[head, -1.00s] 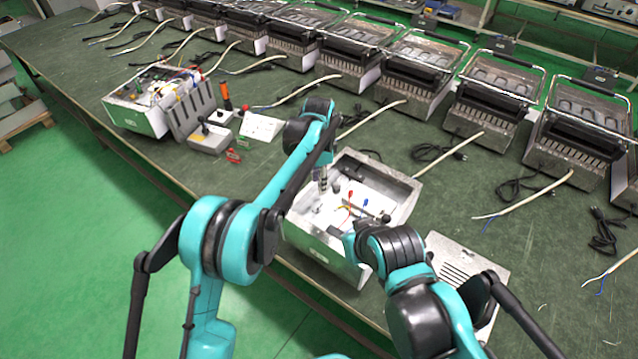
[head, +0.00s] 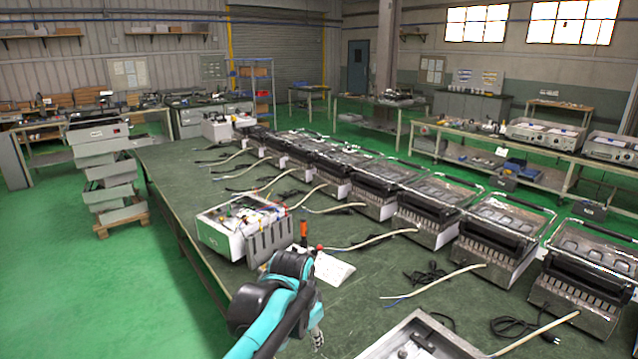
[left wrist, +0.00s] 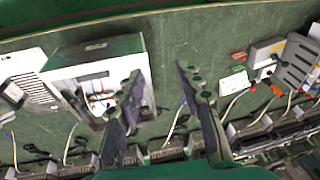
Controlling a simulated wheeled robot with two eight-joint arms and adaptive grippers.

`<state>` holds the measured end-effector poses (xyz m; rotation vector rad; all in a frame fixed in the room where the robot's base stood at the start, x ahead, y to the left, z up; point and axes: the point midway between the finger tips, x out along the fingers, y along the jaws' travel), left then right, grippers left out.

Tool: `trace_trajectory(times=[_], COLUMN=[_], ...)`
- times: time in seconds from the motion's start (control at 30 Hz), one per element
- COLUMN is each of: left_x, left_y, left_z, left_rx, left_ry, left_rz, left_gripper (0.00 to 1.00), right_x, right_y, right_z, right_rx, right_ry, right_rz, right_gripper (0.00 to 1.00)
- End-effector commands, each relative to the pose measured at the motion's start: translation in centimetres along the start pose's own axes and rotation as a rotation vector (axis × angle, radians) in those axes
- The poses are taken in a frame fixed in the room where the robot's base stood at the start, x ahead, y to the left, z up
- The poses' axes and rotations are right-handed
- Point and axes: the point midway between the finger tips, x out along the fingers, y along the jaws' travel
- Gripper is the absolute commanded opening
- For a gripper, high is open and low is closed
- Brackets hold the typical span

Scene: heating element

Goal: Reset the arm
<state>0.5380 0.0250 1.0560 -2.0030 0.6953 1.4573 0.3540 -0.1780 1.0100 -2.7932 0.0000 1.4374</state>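My left arm reaches in at the bottom of the head view, with its gripper (head: 317,340) low over the table's near part, left of an open metal housing (head: 412,345). Only a small part of the gripper shows there. In the left wrist view the two dark fingers of my left gripper (left wrist: 158,78) stand wide apart with nothing between them. The open white housing with wires inside (left wrist: 98,82) lies behind and left of the left finger, which partly covers it. My right arm and gripper are in neither current view.
Another opened unit with wiring (head: 235,225) stands on the green table (head: 175,180), beside a grey panel and a white card (head: 332,268). A row of grill units (head: 490,240) with loose cables lines the far side. Stacked casings (head: 108,180) stand on the floor at left.

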Motion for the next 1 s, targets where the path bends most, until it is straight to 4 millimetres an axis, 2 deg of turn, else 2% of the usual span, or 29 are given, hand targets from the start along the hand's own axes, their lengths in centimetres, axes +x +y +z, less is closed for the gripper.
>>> trace_trajectory(times=[0.03, 0.23, 0.4, 0.5, 0.6, 0.7, 1.0], left_x=[-1.1, -3.5, -3.6, -3.0, -2.5, -2.0, -1.9], left_y=[-0.3, -0.3, 0.8, 1.6, 2.1, 2.5, 2.5], left_z=[2.4, 10.9, 17.7, 20.7, 22.7, 23.8, 24.1], left_rx=[-0.064, -0.326, -0.535, -0.635, -0.705, -0.745, -0.758], left_ry=[0.019, 0.109, 0.192, 0.234, 0.266, 0.285, 0.291], left_rz=[-0.019, -0.094, -0.153, -0.179, -0.198, -0.207, -0.211], left_gripper=[0.37, 0.37, 0.37, 0.37, 0.37, 0.37, 0.37], right_x=[0.0, 0.0, 0.0, 0.0, 0.0, 0.0, 0.0], right_y=[0.0, 0.0, 0.0, 0.0, 0.0, 0.0, 0.0], right_z=[0.0, 0.0, 0.0, 0.0, 0.0, 0.0, 0.0], right_rx=[0.000, 0.000, 0.000, 0.000, 0.000, 0.000, 0.000], right_ry=[0.000, 0.000, 0.000, 0.000, 0.000, 0.000, 0.000], right_rz=[0.000, 0.000, 0.000, 0.000, 0.000, 0.000, 0.000], right_gripper=[0.00, 0.00, 0.00, 0.00, 0.00, 0.00, 0.00])
